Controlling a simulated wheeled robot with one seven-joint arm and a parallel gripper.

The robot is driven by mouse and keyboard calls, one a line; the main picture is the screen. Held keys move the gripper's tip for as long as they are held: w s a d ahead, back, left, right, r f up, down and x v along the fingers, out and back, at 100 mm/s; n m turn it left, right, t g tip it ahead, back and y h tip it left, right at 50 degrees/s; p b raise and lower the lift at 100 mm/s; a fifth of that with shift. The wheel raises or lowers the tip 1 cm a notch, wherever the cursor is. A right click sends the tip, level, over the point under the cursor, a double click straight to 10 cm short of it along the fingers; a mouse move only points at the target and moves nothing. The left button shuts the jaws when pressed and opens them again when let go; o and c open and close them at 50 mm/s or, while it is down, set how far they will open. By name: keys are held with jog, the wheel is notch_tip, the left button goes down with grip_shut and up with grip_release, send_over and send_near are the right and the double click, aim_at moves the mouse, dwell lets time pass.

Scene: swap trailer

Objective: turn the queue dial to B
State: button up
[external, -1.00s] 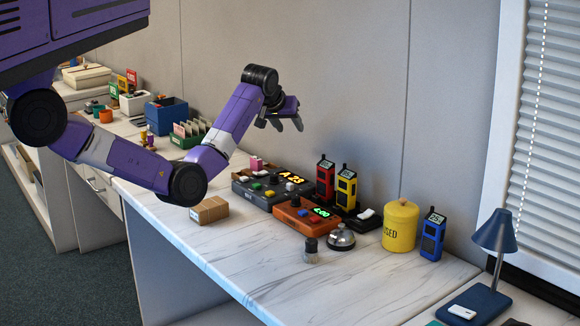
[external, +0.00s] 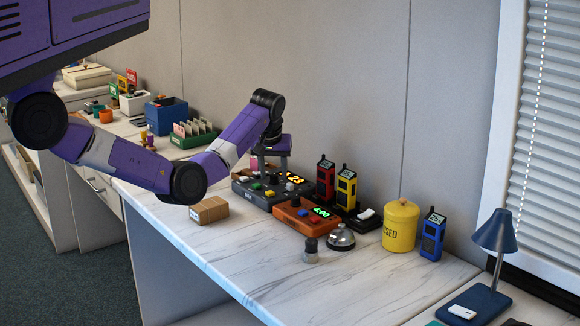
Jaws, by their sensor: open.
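The dark queue console (external: 243,192) lies on the counter, with a lit yellow display (external: 295,179) and coloured buttons on its top. My gripper (external: 272,168) points down close above the back of the console, its fingers apart and nothing seen held between them. A small dark knob that may be the dial (external: 272,179) shows just below the fingers. Its marks are too small to read, and I cannot tell whether a finger touches it. The left part of the display is covered by my gripper.
An orange console (external: 305,217) sits in front, with a bell (external: 341,237) and a stamp (external: 311,252). Red (external: 325,180) and yellow (external: 346,189) radios stand to the right. A cardboard box (external: 209,210) lies at left. The front counter is clear.

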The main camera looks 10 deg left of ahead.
jog(key=shift+w+f, duration=0.15)
jog(key=shift+f, duration=0.1)
grip_shut()
